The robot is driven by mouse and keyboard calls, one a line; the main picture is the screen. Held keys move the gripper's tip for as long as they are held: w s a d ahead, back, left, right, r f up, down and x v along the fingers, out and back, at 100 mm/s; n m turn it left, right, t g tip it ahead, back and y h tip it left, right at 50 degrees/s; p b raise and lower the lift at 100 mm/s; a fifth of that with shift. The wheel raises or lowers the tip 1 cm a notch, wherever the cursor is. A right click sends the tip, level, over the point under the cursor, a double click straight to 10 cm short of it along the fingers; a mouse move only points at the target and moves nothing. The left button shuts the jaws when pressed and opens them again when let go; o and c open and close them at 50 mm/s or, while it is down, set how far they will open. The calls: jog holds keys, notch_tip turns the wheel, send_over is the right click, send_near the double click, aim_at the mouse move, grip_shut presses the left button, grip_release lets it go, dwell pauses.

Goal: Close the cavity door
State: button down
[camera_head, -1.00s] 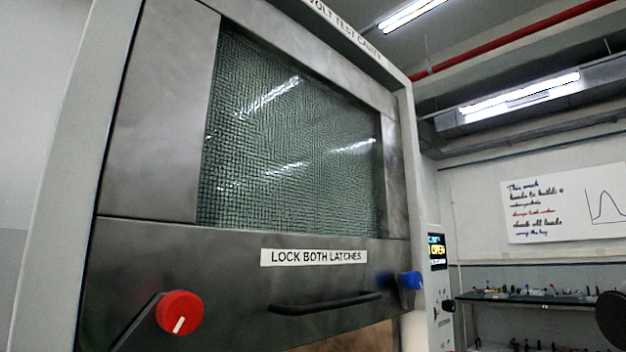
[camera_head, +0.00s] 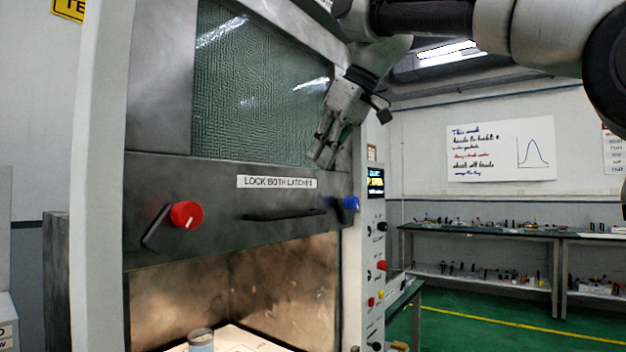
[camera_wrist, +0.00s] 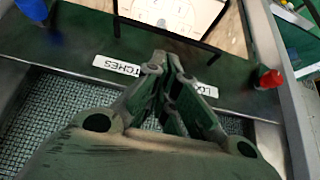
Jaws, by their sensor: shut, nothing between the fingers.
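The cavity door (camera_head: 225,235) is a dark metal panel with a mesh window (camera_head: 260,85), a black bar handle (camera_head: 285,215) and a "LOCK BOTH LATCHES" label. It stands raised, with the lit cavity (camera_head: 285,290) open below it. A red latch knob (camera_head: 186,214) is at its left and a blue latch knob (camera_head: 350,203) at its right. My gripper (camera_head: 321,157) is shut and empty, in front of the window's lower right, above the handle. In the wrist view the gripper (camera_wrist: 168,62) points toward the handle (camera_wrist: 165,32), with the red knob (camera_wrist: 270,79) at right and the blue knob (camera_wrist: 33,8) at left.
A can (camera_head: 201,341) stands on the cavity floor. A control panel (camera_head: 376,250) with a lit display and several knobs is right of the door. Workbenches (camera_head: 480,236) line the back right, with green floor before them.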

jog(key=x, duration=0.9)
jog(key=shift+w+f, duration=0.1)
jog(key=shift+f, duration=0.2)
